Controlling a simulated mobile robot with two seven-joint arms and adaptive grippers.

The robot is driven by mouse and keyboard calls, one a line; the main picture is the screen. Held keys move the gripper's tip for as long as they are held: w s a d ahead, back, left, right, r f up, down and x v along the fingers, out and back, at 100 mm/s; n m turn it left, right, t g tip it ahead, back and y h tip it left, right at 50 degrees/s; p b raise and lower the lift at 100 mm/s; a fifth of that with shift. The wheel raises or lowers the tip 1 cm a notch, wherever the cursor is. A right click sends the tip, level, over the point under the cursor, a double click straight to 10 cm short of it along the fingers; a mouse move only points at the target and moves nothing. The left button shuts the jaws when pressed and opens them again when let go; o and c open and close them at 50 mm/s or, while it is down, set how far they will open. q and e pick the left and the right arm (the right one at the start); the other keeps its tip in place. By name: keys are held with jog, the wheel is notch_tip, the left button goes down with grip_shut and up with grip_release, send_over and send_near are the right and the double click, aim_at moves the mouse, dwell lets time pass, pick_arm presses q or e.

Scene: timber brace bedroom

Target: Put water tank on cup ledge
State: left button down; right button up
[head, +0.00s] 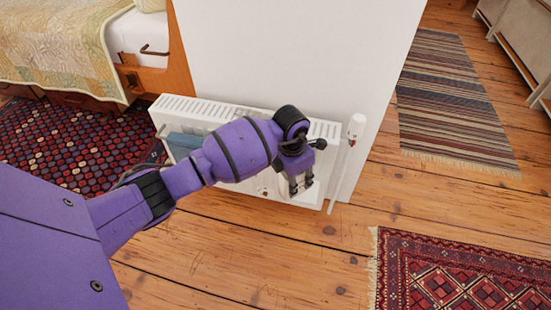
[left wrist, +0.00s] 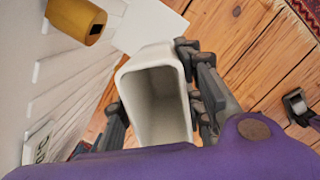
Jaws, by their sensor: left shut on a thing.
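My left gripper (head: 301,186) reaches down in front of the white radiator (head: 240,112). In the left wrist view its dark fingers (left wrist: 156,100) are shut on both sides of a white, open-topped container, which I take for the water tank (left wrist: 132,93). The tank looks hollow and I see no water in it. In the head view the tank (head: 284,186) is mostly hidden behind my gripper, close to the radiator's front. I cannot pick out a cup ledge in either view.
A blue cloth-like item (head: 183,144) is on the radiator's left front. A white pipe with a valve (head: 355,127) stands at its right end. A patterned rug (head: 460,270) lies at front right, a striped one (head: 455,105) behind it. Wooden floor (head: 250,255) in front is clear.

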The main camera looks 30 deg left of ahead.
pick_arm(q)
jog(key=shift+w+f, duration=0.2)
jog(key=shift+w, duration=0.3)
jog(key=f, duration=0.1)
jog(key=f+b, duration=0.1)
jog(key=f, duration=0.1)
jog(key=shift+w+a+f+b, duration=0.2)
jog(key=shift+w+f+b, duration=0.05)
jog(key=shift+f+b, duration=0.15)
jog(key=shift+r, duration=0.1)
jog(key=c, duration=1.2)
grip_release()
